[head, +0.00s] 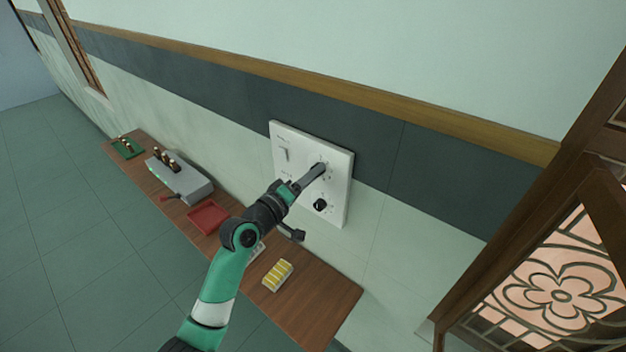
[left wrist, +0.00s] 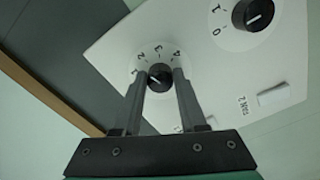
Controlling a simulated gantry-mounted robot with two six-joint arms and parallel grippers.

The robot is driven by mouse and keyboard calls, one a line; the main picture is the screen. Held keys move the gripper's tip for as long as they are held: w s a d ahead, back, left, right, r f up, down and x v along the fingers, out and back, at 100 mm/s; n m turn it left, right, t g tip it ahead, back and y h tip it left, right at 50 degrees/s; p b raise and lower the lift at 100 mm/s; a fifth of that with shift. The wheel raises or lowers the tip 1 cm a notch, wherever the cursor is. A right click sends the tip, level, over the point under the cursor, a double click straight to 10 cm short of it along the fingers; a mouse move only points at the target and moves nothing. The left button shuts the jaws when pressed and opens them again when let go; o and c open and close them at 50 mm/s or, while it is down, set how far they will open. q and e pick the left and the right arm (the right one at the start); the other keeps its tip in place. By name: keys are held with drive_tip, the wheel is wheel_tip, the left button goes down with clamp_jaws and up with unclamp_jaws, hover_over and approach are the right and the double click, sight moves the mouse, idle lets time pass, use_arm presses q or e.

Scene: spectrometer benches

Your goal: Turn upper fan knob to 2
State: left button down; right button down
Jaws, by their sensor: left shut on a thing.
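A white wall panel (head: 339,187) carries two black knobs. The upper fan knob (left wrist: 160,77) sits on a pale round dial with printed numbers, among them 2, 3 and 4, in the left wrist view. My left gripper (head: 319,170) reaches the panel and its fingers are shut on the upper knob's sides; they hide most of it in the head view. The knob's white mark is small, and I cannot tell which number it points at. The lower knob (head: 320,205) is free, and it also shows in the left wrist view (left wrist: 252,14). My right gripper is out of view.
A white rocker switch (head: 286,155) is at the panel's upper left. Below, a wooden bench (head: 322,300) holds a yellow-striped block (head: 278,275), a red tray (head: 207,217), a grey instrument (head: 184,183) and a green board (head: 127,148). A lattice door (head: 560,295) stands at right.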

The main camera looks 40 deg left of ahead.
use_arm(q)
drive_tip(key=shift+m, duration=0.6)
drive_tip(key=shift+b, duration=0.3)
drive_tip(key=shift+c, duration=2.3)
unclamp_jaws()
drive_tip(key=s, duration=1.1)
drive_tip(key=shift+s+d, duration=0.35)
drive_tip(key=shift+d, duration=0.1)
